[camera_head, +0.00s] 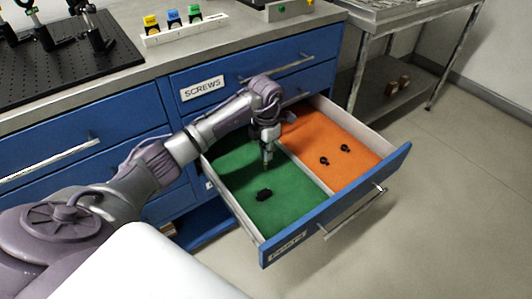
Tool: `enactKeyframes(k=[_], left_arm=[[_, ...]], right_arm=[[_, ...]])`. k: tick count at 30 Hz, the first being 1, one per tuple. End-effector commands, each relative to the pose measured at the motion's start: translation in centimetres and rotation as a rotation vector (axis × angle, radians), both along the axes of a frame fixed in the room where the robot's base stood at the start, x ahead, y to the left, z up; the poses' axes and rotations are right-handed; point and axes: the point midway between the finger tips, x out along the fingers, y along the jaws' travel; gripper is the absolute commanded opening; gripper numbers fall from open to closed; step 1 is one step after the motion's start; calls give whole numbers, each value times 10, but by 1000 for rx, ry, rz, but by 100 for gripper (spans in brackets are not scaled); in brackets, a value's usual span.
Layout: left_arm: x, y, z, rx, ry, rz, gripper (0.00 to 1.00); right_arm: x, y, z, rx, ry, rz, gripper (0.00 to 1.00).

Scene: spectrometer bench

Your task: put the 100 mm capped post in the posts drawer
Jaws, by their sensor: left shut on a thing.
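The posts drawer (335,207) is pulled open, with a green-lined compartment (290,205) on the left and an orange-lined one (345,170) on the right. My left gripper (267,152) is over the back part of the green compartment, pointing down. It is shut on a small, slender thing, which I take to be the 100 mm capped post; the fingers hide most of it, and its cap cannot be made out. Whether it touches the drawer floor is unclear. My right gripper is not in view.
A small black part (264,195) lies on the green lining, and two black parts (323,160) lie on the orange one. A low divider (307,170) separates the compartments. The screws drawer (204,88) above is shut. The floor to the right is clear.

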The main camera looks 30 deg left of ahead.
Motion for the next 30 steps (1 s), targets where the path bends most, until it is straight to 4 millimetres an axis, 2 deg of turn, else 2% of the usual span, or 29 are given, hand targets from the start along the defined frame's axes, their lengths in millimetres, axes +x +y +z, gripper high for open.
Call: enactKeyframes(k=[12,13,17,26,30], left_arm=[[1,0,-6,0,-2,0,0],[0,0,-6,0,-2,0,18],[0,0,-5,0,-2,0,38],[0,0,-5,-1,-2,0,38],[1,0,6,0,-4,0,38]], right_arm=[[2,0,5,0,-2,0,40],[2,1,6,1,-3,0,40],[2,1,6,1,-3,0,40],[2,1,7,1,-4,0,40],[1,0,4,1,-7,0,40]])
